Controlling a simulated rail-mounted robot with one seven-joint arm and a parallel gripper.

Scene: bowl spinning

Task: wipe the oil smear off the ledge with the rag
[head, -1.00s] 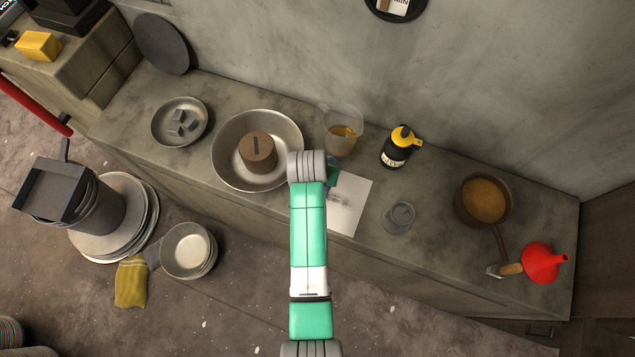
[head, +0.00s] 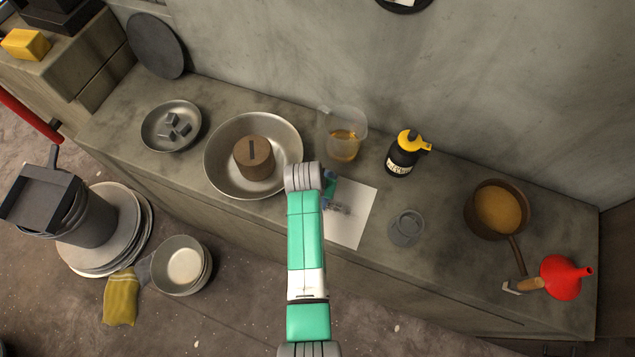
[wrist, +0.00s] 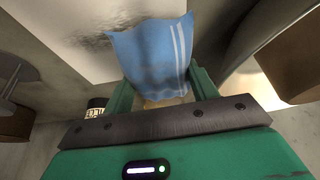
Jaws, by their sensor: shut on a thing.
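My gripper (wrist: 163,84) is shut on the blue rag (wrist: 155,52), which has two white stripes and spreads out beyond the green fingers. In the head view a little of the rag (head: 329,187) shows beside my arm. A dark smear (wrist: 92,42) marks a white rectangular patch (wrist: 60,15) on the ledge. In the head view the smear (head: 340,209) lies just right of my gripper, on the white patch (head: 355,230). The rag hides part of the patch, and I cannot tell whether it touches the surface.
A large metal bowl (head: 222,178) holding a brown weight stands left of my gripper on the ledge (head: 445,262). A jug (head: 345,122) and a black, yellow-topped bottle (head: 403,158) stand behind. A glass dish (head: 406,228), a pot (head: 480,222) and a red funnel (head: 562,279) are right.

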